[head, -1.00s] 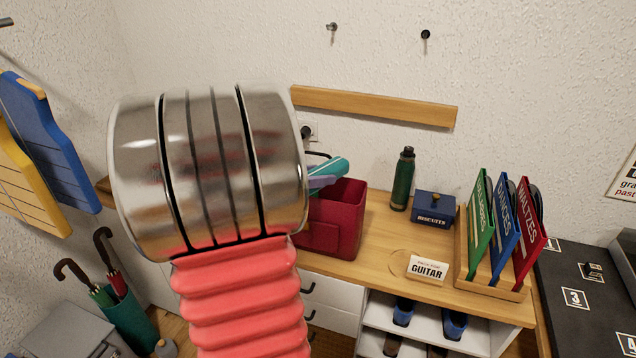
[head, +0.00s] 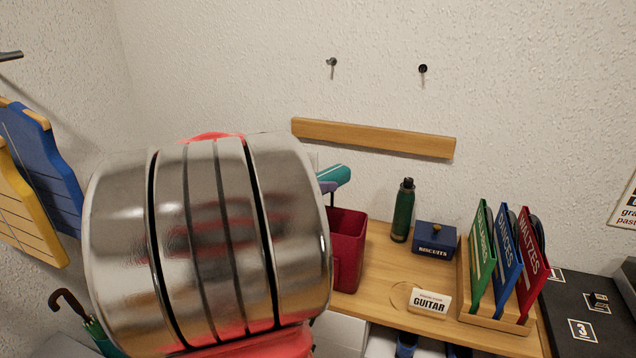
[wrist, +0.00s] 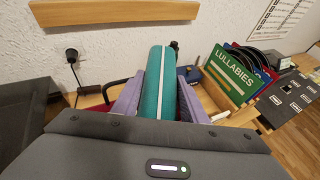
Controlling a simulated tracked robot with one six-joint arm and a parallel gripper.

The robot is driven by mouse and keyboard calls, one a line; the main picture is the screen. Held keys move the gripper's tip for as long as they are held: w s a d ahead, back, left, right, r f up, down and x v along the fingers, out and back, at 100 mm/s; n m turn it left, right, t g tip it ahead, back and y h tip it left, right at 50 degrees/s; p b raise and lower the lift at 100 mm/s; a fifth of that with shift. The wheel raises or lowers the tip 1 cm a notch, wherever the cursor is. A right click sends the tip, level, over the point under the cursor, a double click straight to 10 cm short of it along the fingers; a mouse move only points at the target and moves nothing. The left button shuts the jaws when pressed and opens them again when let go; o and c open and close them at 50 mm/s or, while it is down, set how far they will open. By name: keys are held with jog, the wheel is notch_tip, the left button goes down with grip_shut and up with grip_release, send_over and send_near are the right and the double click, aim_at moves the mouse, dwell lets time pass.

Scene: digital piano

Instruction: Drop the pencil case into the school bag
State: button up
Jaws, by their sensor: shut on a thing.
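The pencil case (wrist: 158,85) is a teal cylinder with a pale zip along its length. My gripper (wrist: 157,98) is shut on it, with one purple finger on each side in the wrist view. In the head view the teal end of the pencil case (head: 335,176) shows past my silver arm, above the dark red school bag (head: 350,240). The bag stands upright on the wooden bench with its top open. My arm hides its left part. The case appears above the bag's rim, clear of it; I cannot tell whether it is directly over the opening.
A green bottle (head: 402,212) and a blue biscuit box (head: 435,239) stand right of the bag on the bench (head: 385,290). A guitar card (head: 429,302) and a rack of music folders (head: 506,260) are farther right. A wooden strip (head: 375,138) and hooks are on the wall.

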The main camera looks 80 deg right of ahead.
jog(key=shift+f, duration=0.1)
jog(key=shift+w+d, duration=0.2)
jog(key=shift+d, duration=0.1)
jog(key=w+d+r, duration=0.3)
jog(key=d+r, duration=0.2)
jog(key=r, duration=0.2)
jog(key=shift+f, duration=0.25)
jog(key=shift+f, duration=2.8)
jog(key=o, duration=1.3)
